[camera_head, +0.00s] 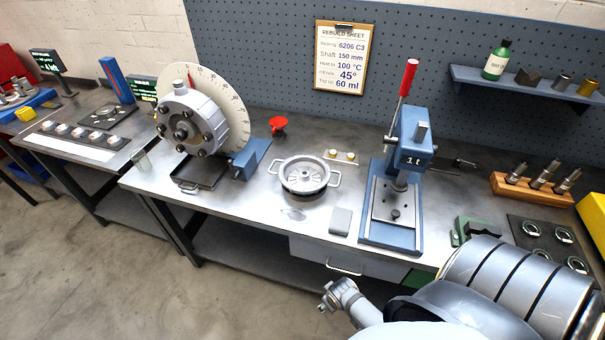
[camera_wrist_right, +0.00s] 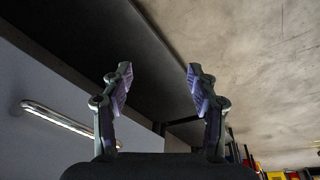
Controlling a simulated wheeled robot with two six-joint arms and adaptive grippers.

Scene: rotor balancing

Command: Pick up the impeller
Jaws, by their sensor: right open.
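A round, finned grey metal wheel that looks like the impeller (camera_head: 304,174) sits within a shallow two-handled metal pan (camera_head: 334,185) on the middle of the workbench. My right gripper (camera_wrist_right: 158,86) is open and empty in the right wrist view, its two fingers spread apart. It is low in front of the bench by the drawer, well away from the impeller. The impeller does not show in the wrist view. My left gripper is not in view.
A blue press (camera_head: 401,190) stands right of the pan, and a pump housing with a dial disc (camera_head: 192,120) stands left. A grey block (camera_head: 341,221) lies close in front. The drawer handle (camera_wrist_right: 62,118) is near my right gripper.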

